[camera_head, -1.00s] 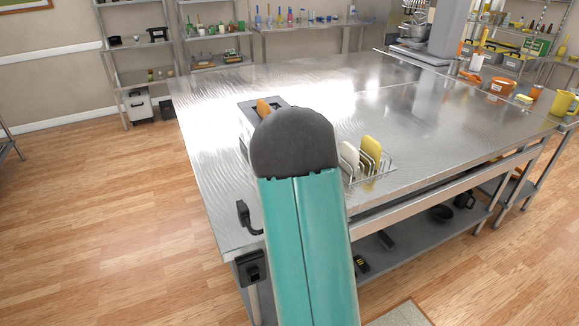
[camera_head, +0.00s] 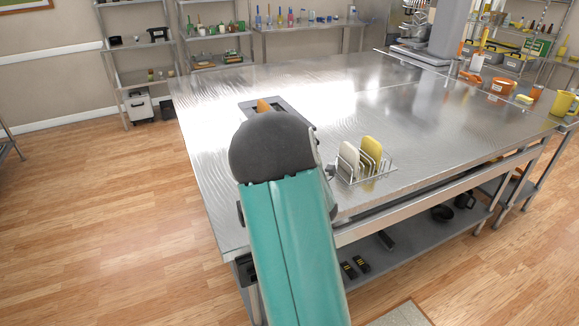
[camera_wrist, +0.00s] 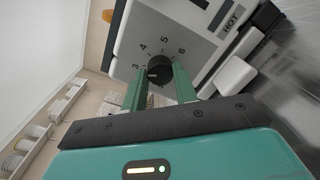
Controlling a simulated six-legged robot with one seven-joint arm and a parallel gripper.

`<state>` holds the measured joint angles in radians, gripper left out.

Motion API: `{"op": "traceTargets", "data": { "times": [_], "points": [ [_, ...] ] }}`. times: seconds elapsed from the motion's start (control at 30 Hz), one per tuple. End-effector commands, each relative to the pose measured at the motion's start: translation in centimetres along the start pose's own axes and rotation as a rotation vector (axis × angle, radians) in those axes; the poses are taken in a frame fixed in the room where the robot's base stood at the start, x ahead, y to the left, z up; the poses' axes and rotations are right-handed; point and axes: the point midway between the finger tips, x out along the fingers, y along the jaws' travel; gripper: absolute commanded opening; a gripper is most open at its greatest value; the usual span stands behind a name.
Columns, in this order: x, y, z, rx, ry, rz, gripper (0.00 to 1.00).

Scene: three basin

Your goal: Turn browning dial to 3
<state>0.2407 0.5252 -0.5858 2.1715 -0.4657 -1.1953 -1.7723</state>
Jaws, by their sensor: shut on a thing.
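The toaster (camera_head: 288,101) stands on the steel table, mostly hidden behind my arm in the head view, with a brown slice showing at its top. In the wrist view the toaster's grey panel (camera_wrist: 150,25) is close, tilted, with the numbers 3, 4, 5 and 6 around the black browning dial (camera_wrist: 160,68) and the word HOT to the right. My gripper (camera_wrist: 159,78) has its two green fingers on either side of the dial, shut on it. I cannot clearly read where the dial points.
A wire rack (camera_head: 366,176) with a white and a yellow slab stands right of the toaster. The table (camera_head: 230,82) is clear behind the toaster.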

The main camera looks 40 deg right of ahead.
Motion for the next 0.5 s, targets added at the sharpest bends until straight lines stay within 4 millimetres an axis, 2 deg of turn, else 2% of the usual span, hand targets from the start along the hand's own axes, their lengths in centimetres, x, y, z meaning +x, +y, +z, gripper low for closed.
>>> {"op": "traceTargets", "data": {
  "times": [0.3,0.33,0.43,0.5],
  "points": [
    [-0.09,-0.11,-0.02,0.000,0.000,-0.003,0.06],
    [-0.09,-0.11,-0.02,0.000,0.000,-0.003,0.33],
    [-0.07,-0.09,-0.01,0.001,0.000,-0.002,0.51],
    [-0.06,-0.07,0.00,0.001,0.000,-0.002,0.51]
  ]
}}
